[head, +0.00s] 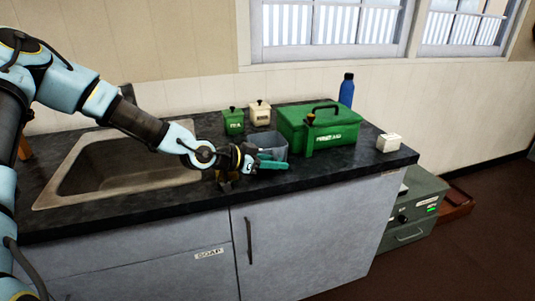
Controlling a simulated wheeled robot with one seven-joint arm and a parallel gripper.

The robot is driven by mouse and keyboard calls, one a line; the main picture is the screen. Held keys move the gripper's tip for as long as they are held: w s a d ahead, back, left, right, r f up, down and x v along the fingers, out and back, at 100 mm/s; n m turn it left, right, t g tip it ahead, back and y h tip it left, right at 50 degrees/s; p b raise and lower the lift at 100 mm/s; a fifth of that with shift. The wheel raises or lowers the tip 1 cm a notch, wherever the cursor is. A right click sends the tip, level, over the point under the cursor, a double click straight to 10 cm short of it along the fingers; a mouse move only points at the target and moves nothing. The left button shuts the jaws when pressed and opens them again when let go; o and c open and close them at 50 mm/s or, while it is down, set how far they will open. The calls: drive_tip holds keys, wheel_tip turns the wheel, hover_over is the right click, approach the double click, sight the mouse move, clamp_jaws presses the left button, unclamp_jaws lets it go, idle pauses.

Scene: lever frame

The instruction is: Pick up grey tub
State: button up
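The grey tub (268,140) stands on the dark countertop, between the sink and a green first aid box. My gripper (270,161) is in front of the tub, with its teal fingers overlapping the tub's lower front in the picture. I cannot tell whether the fingers touch the tub or how far apart they are. The tub's lower left front is hidden behind my gripper.
A green first aid box (318,128) stands right beside the tub. A green tea canister (233,122) and a cream canister (260,113) stand behind it. A blue bottle (347,90) and a white box (389,143) are farther right. The sink (115,172) is left.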

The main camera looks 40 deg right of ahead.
clamp_jaws()
idle(1.4)
